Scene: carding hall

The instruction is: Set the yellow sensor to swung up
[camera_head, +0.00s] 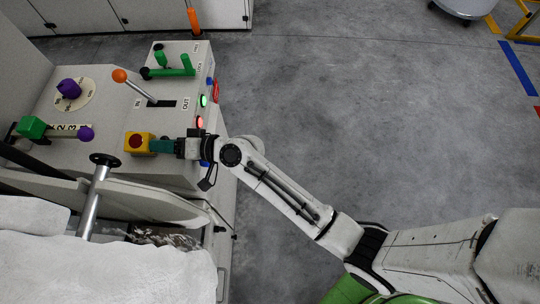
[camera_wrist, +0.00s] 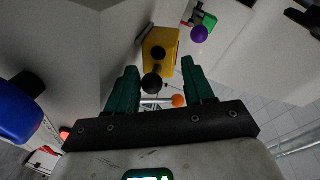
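The yellow sensor (camera_head: 139,142) is a small yellow box with a dark red round spot on top, at the front of the pale machine console. In the wrist view the yellow box (camera_wrist: 160,42) lies ahead, with a black ball (camera_wrist: 151,83) in front of it. My gripper (camera_head: 158,146) is at the right side of the box in the head view. In the wrist view my gripper (camera_wrist: 159,66) has its teal fingers wide apart, with nothing clamped between them. I cannot tell whether a finger touches the box.
An orange-knobbed lever (camera_head: 134,86), a green handle (camera_head: 172,67), a purple dial (camera_head: 69,89) and a green slider (camera_head: 30,127) with a purple ball (camera_head: 86,133) crowd the console. A black-topped metal post (camera_head: 97,195) stands in front. The floor (camera_head: 370,110) to the right is clear.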

